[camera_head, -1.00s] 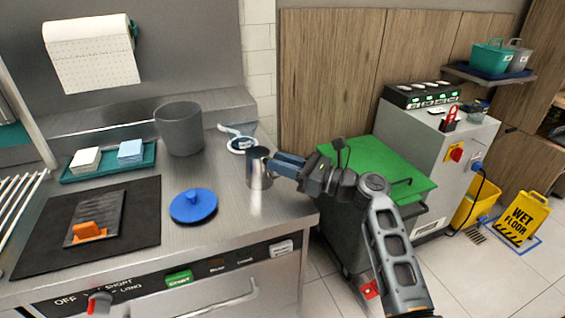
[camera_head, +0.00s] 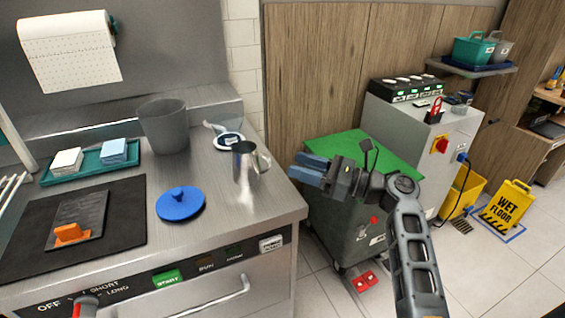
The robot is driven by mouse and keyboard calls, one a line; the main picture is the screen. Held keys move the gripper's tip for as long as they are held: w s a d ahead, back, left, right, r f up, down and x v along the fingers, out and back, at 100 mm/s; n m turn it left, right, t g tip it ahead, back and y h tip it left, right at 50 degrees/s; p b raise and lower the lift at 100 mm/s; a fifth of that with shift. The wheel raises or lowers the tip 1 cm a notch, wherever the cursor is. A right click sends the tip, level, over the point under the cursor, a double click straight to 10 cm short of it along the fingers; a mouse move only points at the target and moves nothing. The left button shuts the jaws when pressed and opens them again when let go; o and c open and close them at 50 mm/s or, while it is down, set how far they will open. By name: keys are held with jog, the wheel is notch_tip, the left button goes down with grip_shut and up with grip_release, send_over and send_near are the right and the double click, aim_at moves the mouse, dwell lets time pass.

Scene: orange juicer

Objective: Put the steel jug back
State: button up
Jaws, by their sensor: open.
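The steel jug (camera_head: 245,163) stands upright on the steel counter (camera_head: 215,217), near its right edge. Its handle points right, towards my gripper. My gripper (camera_head: 301,172), with blue fingers, is open and empty. It is to the right of the jug with a clear gap between them, around the counter's right edge. Nothing hides the jug.
A blue lid (camera_head: 181,204) lies left of the jug, and a grey bin (camera_head: 164,126) stands behind it. A white round item with a handle (camera_head: 229,141) lies behind the jug. A green-topped cart (camera_head: 345,143) stands right of the counter, behind my arm.

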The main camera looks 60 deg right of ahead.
jog(key=shift+v, duration=1.85)
